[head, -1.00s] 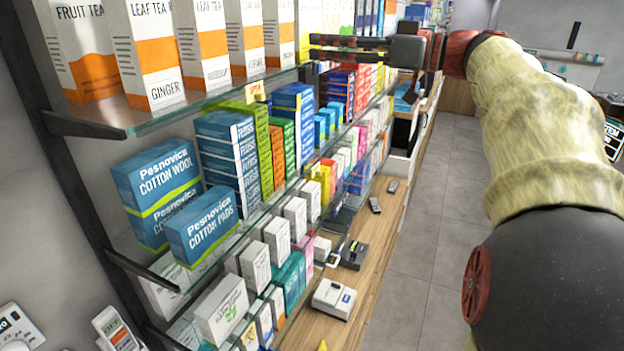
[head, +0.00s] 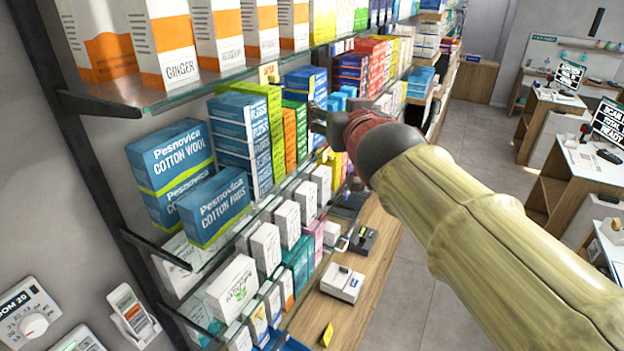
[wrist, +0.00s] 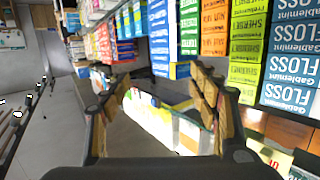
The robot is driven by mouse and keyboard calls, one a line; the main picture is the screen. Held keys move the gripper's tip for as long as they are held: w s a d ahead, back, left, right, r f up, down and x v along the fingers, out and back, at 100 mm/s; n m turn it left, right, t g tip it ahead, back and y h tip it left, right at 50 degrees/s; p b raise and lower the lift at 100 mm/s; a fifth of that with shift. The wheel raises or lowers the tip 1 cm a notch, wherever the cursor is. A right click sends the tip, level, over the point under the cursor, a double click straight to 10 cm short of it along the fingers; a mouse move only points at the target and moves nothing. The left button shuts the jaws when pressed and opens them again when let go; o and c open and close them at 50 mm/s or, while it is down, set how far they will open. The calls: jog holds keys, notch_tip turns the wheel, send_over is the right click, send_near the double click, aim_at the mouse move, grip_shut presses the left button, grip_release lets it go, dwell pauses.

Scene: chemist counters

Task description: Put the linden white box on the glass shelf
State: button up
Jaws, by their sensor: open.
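A white box with a green leaf print (head: 233,288) stands at the front of a lower glass shelf (head: 205,258) in the head view. Its label is too small to read, so I cannot tell if it is the linden box. Similar plain white boxes (head: 287,222) stand in a row behind it. My gripper (head: 322,122) is beside the shelves, near the blue and orange boxes, partly hidden by my wrist. In the wrist view my gripper (wrist: 162,95) is open, with its fingers spread and nothing held. White boxes (wrist: 190,135) show beyond and between the fingers.
Blue floss boxes (head: 240,140) and cotton boxes (head: 170,165) fill the middle shelf. Tea boxes (head: 160,40) stand on the upper glass shelf. A white device (head: 342,284) sits on the wooden ledge (head: 375,255). The grey floor aisle (head: 450,190) is open to the right.

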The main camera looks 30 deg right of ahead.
jog(key=s+a+f+n+g+y, duration=0.1)
jog(key=s+a+f+g, duration=0.2)
jog(key=s+a+f, duration=0.2)
jog(key=s+a+f+n+g+y, duration=0.1)
jog(key=s+a+f+g+y, duration=0.1)
jog(key=s+a+f, duration=0.3)
jog(key=s+a+f+n+g+y, duration=0.2)
jog(key=s+a+f+g, duration=0.2)
jog(key=s+f, duration=0.7)
notch_tip(320, 180, down, 7)
jog(key=shift+a+f, duration=0.1)
jog(key=shift+a, duration=0.8)
notch_tip(320, 180, down, 31)
jog(key=b, duration=3.1)
jog(key=shift+w, duration=0.1)
jog(key=c, duration=0.4)
